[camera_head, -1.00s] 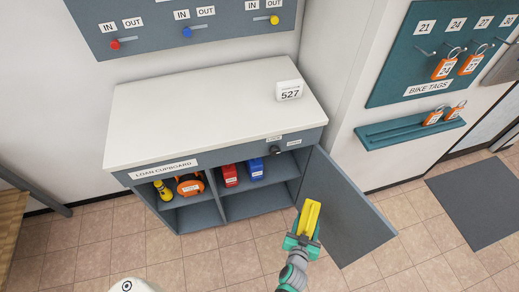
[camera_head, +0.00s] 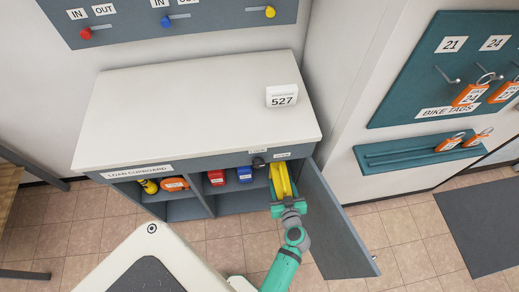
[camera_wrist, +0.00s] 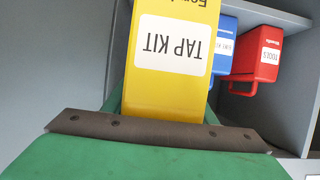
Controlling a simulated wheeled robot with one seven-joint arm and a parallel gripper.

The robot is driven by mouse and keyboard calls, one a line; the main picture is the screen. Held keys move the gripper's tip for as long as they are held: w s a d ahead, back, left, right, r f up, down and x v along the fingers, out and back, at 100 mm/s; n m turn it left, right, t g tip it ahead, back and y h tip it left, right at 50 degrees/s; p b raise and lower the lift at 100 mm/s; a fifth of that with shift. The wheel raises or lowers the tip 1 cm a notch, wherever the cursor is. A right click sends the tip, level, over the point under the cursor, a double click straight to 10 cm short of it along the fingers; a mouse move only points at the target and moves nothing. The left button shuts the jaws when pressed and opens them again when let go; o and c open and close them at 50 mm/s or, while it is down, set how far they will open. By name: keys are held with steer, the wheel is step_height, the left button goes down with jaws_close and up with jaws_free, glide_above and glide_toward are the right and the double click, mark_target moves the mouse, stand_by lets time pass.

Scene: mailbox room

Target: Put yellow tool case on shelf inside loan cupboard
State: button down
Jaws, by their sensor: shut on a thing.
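The yellow tool case (camera_head: 282,181) is in my gripper (camera_head: 288,205) at the right end of the open loan cupboard (camera_head: 190,207). In the wrist view the case (camera_wrist: 168,90) fills the middle, with a label reading "TAP KIT" upside down. My gripper is shut on its near end. The case's far part is inside the right compartment, by the shelf; whether it touches the shelf I cannot tell. The cupboard door (camera_head: 335,225) stands open to the right of my arm. A blue case (camera_head: 245,174) and a red case (camera_head: 216,178) sit on the shelf left of the yellow one.
An orange case (camera_head: 175,184) and a yellow torch-like item (camera_head: 149,187) sit in the left compartment. A divider (camera_head: 203,195) parts the compartments. The open door is close beside my gripper. A sign "527" (camera_head: 282,96) stands on the cupboard top.

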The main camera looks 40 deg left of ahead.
mark_target(277, 169)
steer(key=w+a, duration=1.2)
steer(key=a, duration=0.2)
step_height(277, 169, down, 7)
steer(key=shift+w+a, duration=0.3)
steer(key=shift+a, duration=0.05)
steer(key=c, duration=0.8)
jaws_free()
steer(key=shift+s, duration=0.1)
steer(key=shift+o, duration=0.2)
steer(key=shift+d, duration=0.1)
steer(key=v, duration=1.2)
steer(key=shift+r, duration=0.1)
